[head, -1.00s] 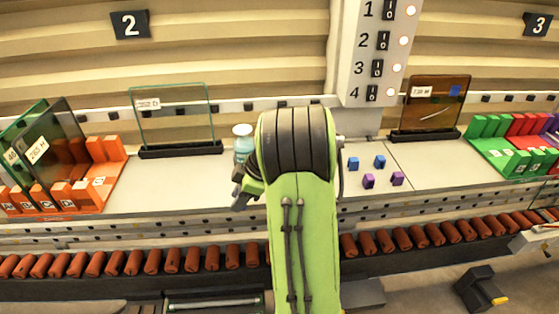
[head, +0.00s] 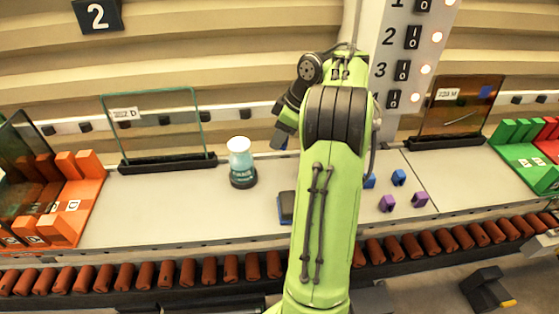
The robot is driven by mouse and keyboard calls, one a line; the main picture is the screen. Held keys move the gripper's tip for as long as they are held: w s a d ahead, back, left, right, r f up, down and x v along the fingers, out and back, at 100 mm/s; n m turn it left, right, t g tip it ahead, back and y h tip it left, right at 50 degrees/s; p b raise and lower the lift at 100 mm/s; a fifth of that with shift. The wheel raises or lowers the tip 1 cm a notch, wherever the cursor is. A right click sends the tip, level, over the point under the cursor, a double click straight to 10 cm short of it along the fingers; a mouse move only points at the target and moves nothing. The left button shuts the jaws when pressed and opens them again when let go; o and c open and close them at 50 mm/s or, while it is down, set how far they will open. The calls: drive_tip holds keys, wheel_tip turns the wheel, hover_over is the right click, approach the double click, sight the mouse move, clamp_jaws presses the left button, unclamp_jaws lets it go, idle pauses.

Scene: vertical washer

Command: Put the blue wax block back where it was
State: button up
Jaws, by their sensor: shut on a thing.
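My gripper (head: 284,128) is raised above the back of the white counter, at the left of my arm. It is shut on a dark bluish thing, which I take for the blue wax block; it shows only in small part at the fingertips. A dark block with a bluish side (head: 286,207) sits on the counter below, partly hidden by my arm.
A bottle with a white top (head: 241,162) stands left of my arm. A clear glass pane (head: 155,130) and a brown pane (head: 460,108) stand at the back. Orange racks (head: 88,190) and green racks (head: 510,130) flank the counter. Rollers (head: 200,270) run along the front.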

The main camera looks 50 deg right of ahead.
drive_tip(key=f+b, duration=0.1)
drive_tip(key=s+f, duration=0.1)
drive_tip(key=f, duration=0.1)
drive_tip(key=a+f+b, duration=0.1)
drive_tip(key=f, duration=0.1)
drive_tip(key=shift+s+a+f+b, duration=0.1)
drive_tip(key=shift+s+f+b, duration=0.1)
drive_tip(key=shift+b, duration=0.15)
drive_tip(key=f, duration=0.2)
drive_tip(key=f+b, duration=0.1)
drive_tip(key=f, duration=0.1)
drive_tip(key=shift+w+d, duration=0.25)
drive_tip(key=shift+w, duration=0.1)
drive_tip(key=shift+f, duration=0.15)
drive_tip(key=shift+s+a, duration=0.1)
drive_tip(key=shift+s, duration=0.05)
drive_tip(key=o, duration=1)
drive_tip(key=shift+o, duration=0.2)
